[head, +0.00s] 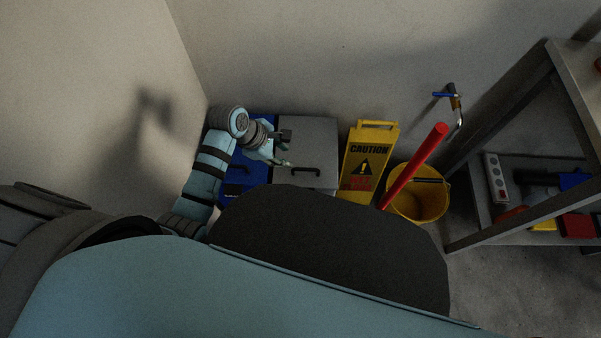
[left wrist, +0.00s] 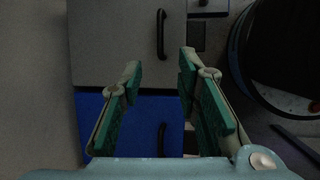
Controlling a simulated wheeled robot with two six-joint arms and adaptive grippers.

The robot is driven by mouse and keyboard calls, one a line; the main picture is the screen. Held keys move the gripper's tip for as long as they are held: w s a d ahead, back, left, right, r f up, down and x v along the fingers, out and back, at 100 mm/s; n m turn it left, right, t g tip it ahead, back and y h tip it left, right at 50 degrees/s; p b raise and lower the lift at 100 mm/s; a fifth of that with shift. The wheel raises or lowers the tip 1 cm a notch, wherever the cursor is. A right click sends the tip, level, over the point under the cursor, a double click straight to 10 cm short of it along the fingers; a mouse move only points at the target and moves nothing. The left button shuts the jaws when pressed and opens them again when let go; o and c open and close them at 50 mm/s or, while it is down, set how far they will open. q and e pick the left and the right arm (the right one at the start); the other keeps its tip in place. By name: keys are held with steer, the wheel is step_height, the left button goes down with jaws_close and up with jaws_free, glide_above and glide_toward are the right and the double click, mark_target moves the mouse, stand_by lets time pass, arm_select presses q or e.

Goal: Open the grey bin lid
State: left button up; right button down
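The grey bin has a flat grey lid (head: 312,140) with a black bar handle (head: 309,171) near its front edge; the lid lies shut. In the left wrist view the grey lid (left wrist: 112,45) fills the upper part, with its handle (left wrist: 161,33) beyond the fingertips. My left gripper (head: 286,150) hovers over the left part of the grey lid, left of the handle. In the left wrist view the same gripper (left wrist: 160,68) is open and empty, its green-padded fingers apart. It does not hold the handle. My right gripper is out of view.
A blue bin (head: 257,170) stands directly left of the grey one, partly under my left arm. A yellow caution sign (head: 369,158) and a yellow bucket (head: 430,203) with a red pole (head: 412,166) stand to the right. A metal shelf (head: 510,120) is further right.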

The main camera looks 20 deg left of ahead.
mark_target(303, 169)
arm_select(q)
steer(key=b+x, duration=0.6)
steer(key=x, duration=0.6)
steer(key=shift+f+b, duration=0.3)
steer(key=shift+b, duration=0.05)
steer(key=shift+w+d+f, duration=0.1)
steer(key=shift+c, duration=0.6)
jaws_close()
